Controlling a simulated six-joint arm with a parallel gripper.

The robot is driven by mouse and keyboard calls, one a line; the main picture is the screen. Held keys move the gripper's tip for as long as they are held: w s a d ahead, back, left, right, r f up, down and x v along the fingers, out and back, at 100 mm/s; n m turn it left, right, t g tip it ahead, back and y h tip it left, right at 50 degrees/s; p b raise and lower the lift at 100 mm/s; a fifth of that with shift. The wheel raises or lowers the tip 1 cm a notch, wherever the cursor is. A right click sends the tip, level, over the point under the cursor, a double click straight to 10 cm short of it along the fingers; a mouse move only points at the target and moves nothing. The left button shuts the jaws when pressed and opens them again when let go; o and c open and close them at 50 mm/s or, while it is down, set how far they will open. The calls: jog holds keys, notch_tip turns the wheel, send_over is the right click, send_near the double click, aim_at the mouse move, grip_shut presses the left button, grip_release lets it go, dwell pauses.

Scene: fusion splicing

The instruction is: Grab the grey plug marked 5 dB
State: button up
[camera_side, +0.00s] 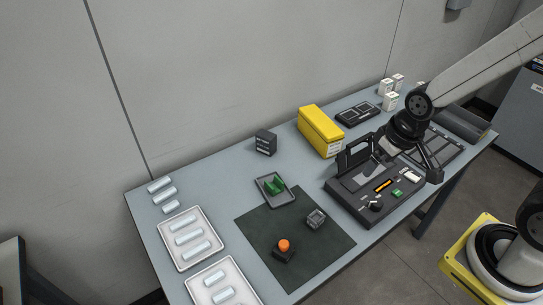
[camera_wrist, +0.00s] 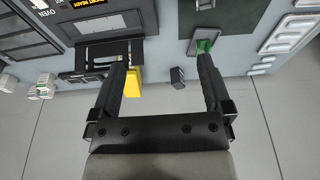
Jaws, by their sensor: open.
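I cannot make out a grey plug marked 5 dB in either view; no such marking is readable. A small grey, clear-looking block (camera_side: 316,218) sits on the dark mat (camera_side: 258,227), but I cannot tell what it is. My gripper (camera_side: 391,160) is above the dark splicer machine (camera_side: 352,200) at the right of the table, its two black fingers spread wide. In the wrist view my gripper (camera_wrist: 168,64) is open with nothing between the fingers.
A green item (camera_side: 275,186) lies in a small grey tray. An orange-topped black piece (camera_side: 283,247) stands on the mat. A dark box (camera_side: 265,142), a yellow box (camera_side: 320,130) and white boxes (camera_side: 391,101) stand behind. White trays (camera_side: 165,236) hold pale cylinders at left.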

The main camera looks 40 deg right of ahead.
jog(key=n+t+h, duration=0.4)
jog(key=n+t, duration=0.7)
jog(key=n, duration=2.2)
send_near(316, 221)
jog(key=w, duration=0.1)
jog(key=w+d, duration=0.1)
jog(key=shift+w+d+r, duration=0.1)
jog(key=shift+w+d, duration=0.05)
jog(key=shift+w, duration=0.25)
jog(key=shift+w+g+y, duration=0.1)
jog(key=shift+g+y, duration=0.2)
jog(key=shift+x, duration=1.2)
